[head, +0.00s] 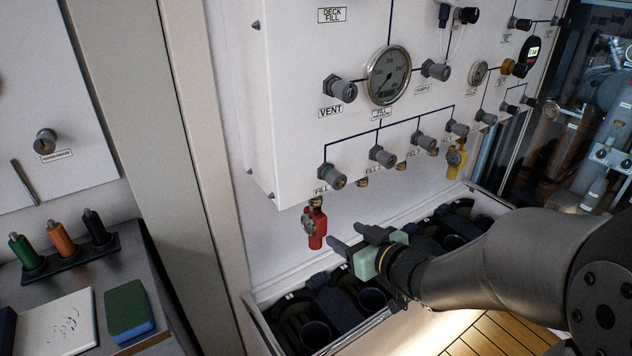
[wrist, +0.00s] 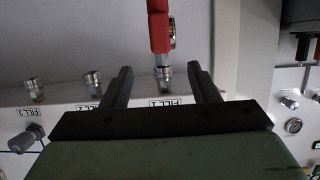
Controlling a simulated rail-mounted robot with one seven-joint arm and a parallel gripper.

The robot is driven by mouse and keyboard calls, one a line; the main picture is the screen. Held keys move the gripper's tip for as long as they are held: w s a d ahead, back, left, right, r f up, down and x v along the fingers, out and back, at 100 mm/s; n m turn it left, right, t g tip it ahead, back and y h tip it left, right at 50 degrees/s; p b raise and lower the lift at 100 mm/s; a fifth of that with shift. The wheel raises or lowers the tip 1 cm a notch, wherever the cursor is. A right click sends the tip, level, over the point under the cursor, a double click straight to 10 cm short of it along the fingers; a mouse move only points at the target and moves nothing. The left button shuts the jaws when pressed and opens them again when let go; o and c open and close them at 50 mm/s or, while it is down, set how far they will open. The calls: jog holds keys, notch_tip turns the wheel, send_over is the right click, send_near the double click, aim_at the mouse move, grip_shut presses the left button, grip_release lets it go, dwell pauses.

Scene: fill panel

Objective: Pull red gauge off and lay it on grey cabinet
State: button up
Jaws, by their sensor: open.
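The red gauge (head: 315,228) hangs from a fitting under the lower left corner of the white panel, below the FILL valves. It also shows in the wrist view (wrist: 159,28), top centre, attached to the metal fitting by the FILL 1 label. My gripper (head: 348,238) is open, just right of the gauge in the head view and apart from it. In the wrist view, my gripper's fingers (wrist: 160,68) stand either side of the fitting's line, with nothing clamped. The grey cabinet (head: 93,277) is at the lower left of the head view.
On the cabinet stand a rack with green, orange and black handles (head: 60,250), a white plate (head: 57,324) and a green-blue sponge (head: 127,309). A yellow gauge (head: 454,162) hangs further right. A trough with dark cylinders (head: 315,333) lies below the panel.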

aim_at(311, 216)
jog(key=x, duration=1.5)
jog(key=shift+f+b, duration=0.1)
jog(key=shift+b, duration=0.3)
jog(key=shift+s, duration=0.1)
grip_shut()
